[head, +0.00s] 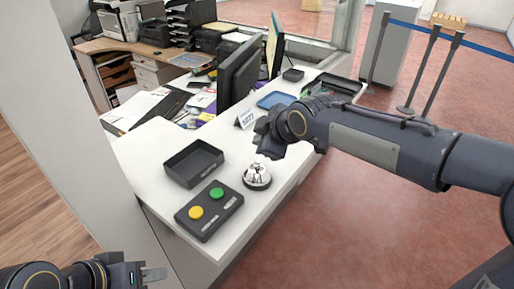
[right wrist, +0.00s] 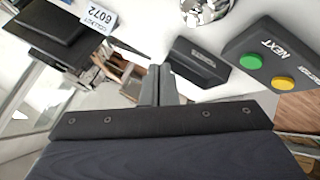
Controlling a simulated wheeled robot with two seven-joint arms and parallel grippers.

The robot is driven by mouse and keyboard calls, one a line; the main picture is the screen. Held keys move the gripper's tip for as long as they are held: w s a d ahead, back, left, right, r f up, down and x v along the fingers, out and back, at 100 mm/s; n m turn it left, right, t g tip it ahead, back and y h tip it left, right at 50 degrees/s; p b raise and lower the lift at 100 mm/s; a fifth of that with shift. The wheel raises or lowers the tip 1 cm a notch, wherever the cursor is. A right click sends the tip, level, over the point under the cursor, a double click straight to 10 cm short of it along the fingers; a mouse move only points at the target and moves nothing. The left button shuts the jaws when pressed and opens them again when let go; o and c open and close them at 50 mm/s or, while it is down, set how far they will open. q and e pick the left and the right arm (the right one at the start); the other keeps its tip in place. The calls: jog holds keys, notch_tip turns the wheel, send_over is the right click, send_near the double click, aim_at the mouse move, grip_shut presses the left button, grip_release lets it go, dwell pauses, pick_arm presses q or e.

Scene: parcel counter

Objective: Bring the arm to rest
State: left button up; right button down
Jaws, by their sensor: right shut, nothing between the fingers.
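My right arm reaches in from the right in the head view, and my right gripper (head: 266,148) is above the white counter (head: 140,150), just behind the bell (head: 257,177). In the right wrist view its fingers (right wrist: 157,84) are together with nothing between them. My left gripper (head: 153,275) is at the bottom left of the head view, in front of the counter and low. It appears empty, and I cannot make out whether its fingers are apart.
On the counter are a black tray (head: 193,163), a button box (head: 209,211) with green and yellow buttons, a number sign (head: 245,117), a blue pad (head: 276,100) and a monitor (head: 239,75). Belt posts (head: 425,75) stand on the red floor. Floor right of the counter is clear.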

jog(key=s+d+f+m+h, duration=0.2)
jog(key=s+d+m, duration=0.6)
jog(key=s+d, duration=0.6)
jog(key=s+d+f+m+g, duration=0.1)
jog(key=s+d+f+m, duration=0.2)
jog(key=s+m, duration=0.2)
jog(key=s+d+f+m, duration=0.2)
jog(key=s+f+m, duration=0.2)
jog(key=s, duration=0.6)
jog(key=shift+d+m+g, duration=0.4)
